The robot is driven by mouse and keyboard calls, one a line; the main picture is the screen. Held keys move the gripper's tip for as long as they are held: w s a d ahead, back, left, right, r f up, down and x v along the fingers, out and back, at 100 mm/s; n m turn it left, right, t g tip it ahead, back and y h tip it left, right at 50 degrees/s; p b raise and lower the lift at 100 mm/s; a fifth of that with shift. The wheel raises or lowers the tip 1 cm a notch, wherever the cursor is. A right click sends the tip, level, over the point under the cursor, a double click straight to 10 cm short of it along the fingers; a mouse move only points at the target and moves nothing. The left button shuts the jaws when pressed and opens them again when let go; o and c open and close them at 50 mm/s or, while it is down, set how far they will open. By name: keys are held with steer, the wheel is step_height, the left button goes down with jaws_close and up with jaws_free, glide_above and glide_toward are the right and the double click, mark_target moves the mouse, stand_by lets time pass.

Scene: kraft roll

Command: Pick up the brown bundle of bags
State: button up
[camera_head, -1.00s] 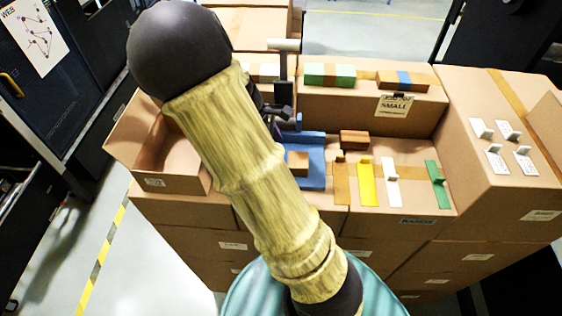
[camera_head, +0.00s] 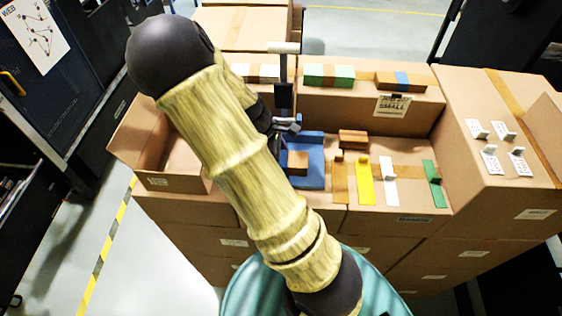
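Several brown bundles show. One brown bundle (camera_head: 353,138) lies on the boxes right of the blue tray, and another brown block (camera_head: 298,161) sits in the blue tray (camera_head: 313,181). A brown bundle with a blue band (camera_head: 388,79) lies on the raised box at the back right. I cannot tell which one the task names. My gripper (camera_head: 288,127) is over the back part of the blue tray, left of the brown bundle beside it. My arm partly hides it, and its fingers are too small to read.
Green bundles with a brown band (camera_head: 328,75) lie at the back. Flat brown, yellow (camera_head: 364,182), white and green tabbed pieces lie along the front. White tabbed cards (camera_head: 490,160) lie on the right box. An open carton (camera_head: 178,183) is at left.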

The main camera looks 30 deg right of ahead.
steer(key=c, duration=1)
steer(key=shift+r, duration=0.2)
step_height(320, 180, up, 10)
steer(key=b, duration=0.2)
steer(key=shift+f+b, duration=0.15)
steer(key=shift+b, duration=0.15)
